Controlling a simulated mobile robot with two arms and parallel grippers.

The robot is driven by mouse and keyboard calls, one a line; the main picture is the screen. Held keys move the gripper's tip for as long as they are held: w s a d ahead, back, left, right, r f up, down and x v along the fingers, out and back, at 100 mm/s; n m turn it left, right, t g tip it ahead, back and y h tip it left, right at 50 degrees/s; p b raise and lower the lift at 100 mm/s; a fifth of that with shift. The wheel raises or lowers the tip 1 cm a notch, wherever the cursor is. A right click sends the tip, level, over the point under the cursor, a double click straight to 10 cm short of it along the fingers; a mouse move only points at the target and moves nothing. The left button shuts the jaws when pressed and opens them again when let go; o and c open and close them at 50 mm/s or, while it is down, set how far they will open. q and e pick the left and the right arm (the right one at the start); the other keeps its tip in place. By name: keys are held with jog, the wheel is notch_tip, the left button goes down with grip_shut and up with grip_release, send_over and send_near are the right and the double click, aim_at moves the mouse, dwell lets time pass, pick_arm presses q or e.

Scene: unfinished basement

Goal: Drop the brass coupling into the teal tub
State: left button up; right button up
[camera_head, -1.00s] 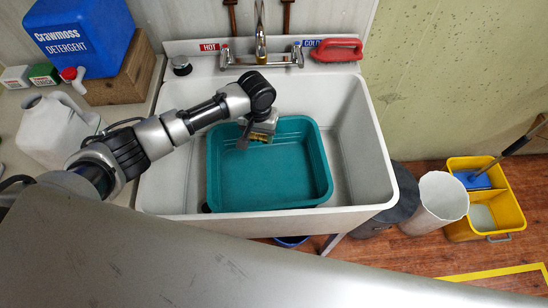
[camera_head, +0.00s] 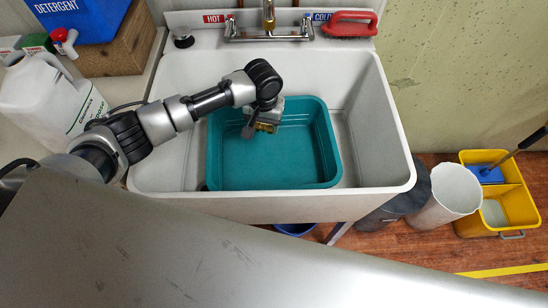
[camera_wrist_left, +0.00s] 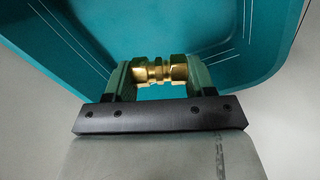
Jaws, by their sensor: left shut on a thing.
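The teal tub (camera_head: 275,165) sits inside the white sink basin and looks empty. My left gripper (camera_head: 264,126) is over the upper left part of the tub. It is shut on the brass coupling (camera_head: 266,127), a small gold fitting. In the left wrist view the brass coupling (camera_wrist_left: 160,70) lies crosswise between the two fingers of my left gripper (camera_wrist_left: 158,75), with the floor and wall of the teal tub (camera_wrist_left: 90,35) behind it. I cannot tell the exact height above the tub floor. My right gripper is not in view.
A white jug (camera_head: 52,97) and a blue detergent container (camera_head: 82,18) stand at left. A white bin (camera_head: 445,197) and yellow mop bucket (camera_head: 500,194) stand at right.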

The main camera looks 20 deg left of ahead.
pick_arm(q)
jog(key=o, duration=1)
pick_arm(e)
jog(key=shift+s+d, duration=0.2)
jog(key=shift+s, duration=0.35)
pick_arm(q)
jog(key=shift+o, duration=0.2)
jog(key=shift+r, duration=0.15)
notch_tip(320, 180, up, 10)
jog(key=shift+f+p, duration=0.2)
jog(key=shift+p, duration=0.1)
jog(key=shift+r, duration=0.5)
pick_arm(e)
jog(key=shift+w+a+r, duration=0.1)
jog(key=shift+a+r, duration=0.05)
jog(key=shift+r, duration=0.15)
